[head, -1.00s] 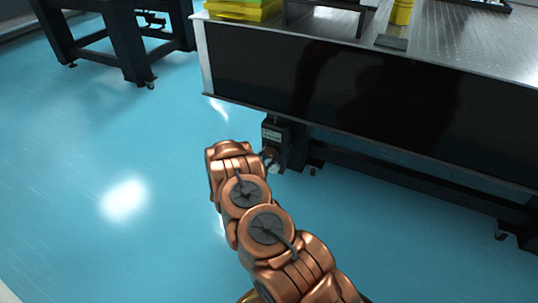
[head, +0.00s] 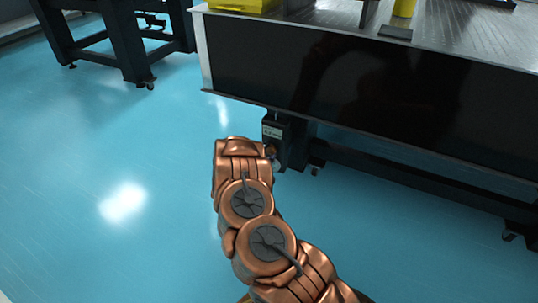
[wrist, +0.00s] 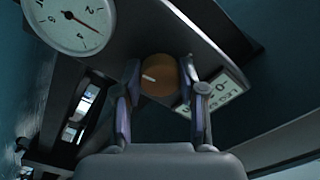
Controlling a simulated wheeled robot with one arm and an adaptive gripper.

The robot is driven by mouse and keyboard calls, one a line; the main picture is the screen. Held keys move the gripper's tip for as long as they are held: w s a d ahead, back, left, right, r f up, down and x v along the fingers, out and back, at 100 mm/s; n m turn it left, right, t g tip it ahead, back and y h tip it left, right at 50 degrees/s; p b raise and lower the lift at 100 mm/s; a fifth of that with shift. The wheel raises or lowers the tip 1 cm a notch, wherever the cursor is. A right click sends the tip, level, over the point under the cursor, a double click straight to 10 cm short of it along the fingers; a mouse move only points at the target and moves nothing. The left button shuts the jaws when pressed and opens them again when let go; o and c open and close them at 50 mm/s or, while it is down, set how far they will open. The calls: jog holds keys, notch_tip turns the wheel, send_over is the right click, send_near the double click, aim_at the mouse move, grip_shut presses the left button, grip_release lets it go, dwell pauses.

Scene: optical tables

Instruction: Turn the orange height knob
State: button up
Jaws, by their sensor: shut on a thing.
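The orange knob (wrist: 159,75) with a pale mark on its face shows in the wrist view, below the table on a dark mount. My gripper (wrist: 160,92) has one finger on each side of the knob and is shut on it. In the head view the knob is a small orange spot (head: 270,151) beside the end of my copper arm, under the table's near left corner. My fingers are mostly hidden there. A round white dial (wrist: 72,22) with a red needle shows at the upper left of the wrist view.
The optical table (head: 330,75) has a dark side panel and overhangs the knob's mount. A dark lower beam (head: 400,175) runs to the right. A white label (wrist: 222,92) sits right of the knob. Blue floor (head: 110,150) is open on the left.

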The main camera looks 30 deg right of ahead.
dwell(0.3)
jog(key=o, duration=1.1)
jog(key=shift+o, duration=0.2)
jog(key=shift+a, duration=0.1)
jog(key=v, duration=1.2)
